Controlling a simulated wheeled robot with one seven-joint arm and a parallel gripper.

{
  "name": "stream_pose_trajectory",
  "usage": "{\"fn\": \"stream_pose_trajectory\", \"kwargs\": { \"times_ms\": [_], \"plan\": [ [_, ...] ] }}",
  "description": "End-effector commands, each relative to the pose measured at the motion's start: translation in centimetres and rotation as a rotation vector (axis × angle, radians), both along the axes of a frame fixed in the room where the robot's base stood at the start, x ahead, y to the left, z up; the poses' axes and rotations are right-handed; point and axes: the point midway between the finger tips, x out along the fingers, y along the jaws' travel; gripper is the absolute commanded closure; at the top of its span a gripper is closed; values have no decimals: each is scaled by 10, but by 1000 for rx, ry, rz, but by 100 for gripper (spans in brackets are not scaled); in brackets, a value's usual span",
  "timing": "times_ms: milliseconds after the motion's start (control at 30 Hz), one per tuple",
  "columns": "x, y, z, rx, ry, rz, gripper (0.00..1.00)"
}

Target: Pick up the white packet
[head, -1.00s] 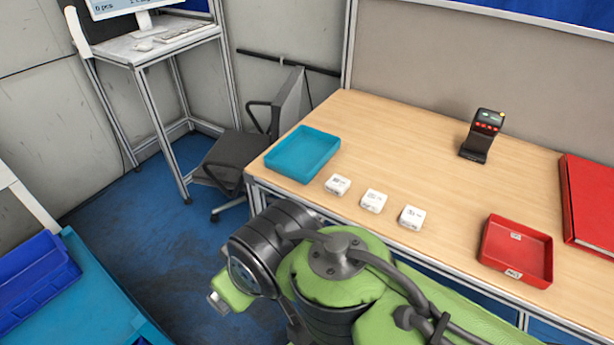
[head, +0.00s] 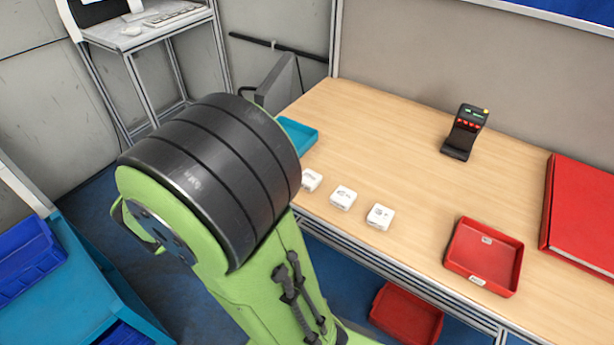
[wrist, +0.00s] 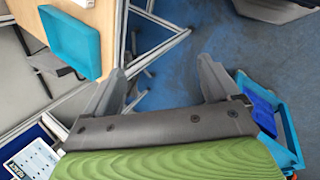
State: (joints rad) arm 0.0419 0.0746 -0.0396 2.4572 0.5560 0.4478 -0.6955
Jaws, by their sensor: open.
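Three small white packets lie in a row near the front edge of the wooden table: a left one (head: 311,180), a middle one (head: 343,198) and a right one (head: 380,217). The left one is partly close behind my arm in the head view. My gripper (wrist: 162,80) shows in the wrist view with its two fingers wide apart and nothing between them. It points at the blue floor beside the table, away from the packets. In the head view the gripper cannot be made out; my arm fills the left middle.
A teal tray (head: 299,137) sits at the table's left end, partly hidden by my arm. A black scanner (head: 465,131) stands at the back. A red tray (head: 484,257) and red binder (head: 585,215) lie at right. Blue bins (head: 28,262) stand at lower left.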

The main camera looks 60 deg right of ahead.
Motion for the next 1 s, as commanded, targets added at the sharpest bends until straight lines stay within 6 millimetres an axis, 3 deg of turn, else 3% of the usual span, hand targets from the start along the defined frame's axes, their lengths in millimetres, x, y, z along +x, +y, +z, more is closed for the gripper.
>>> {"fn": "stream_pose_trajectory", "kwargs": {
  "times_ms": [300, 433, 633, 900, 1000],
  "plan": [
    [-14, -105, -38, -390, 715, 414, 11],
    [-15, -127, -45, -472, 949, 577, 11],
    [-18, -148, -54, -496, 1033, 633, 11],
    [-32, -208, -81, -493, 1027, 628, 11],
    [-34, -223, -87, -493, 1025, 630, 11]
  ]
}}
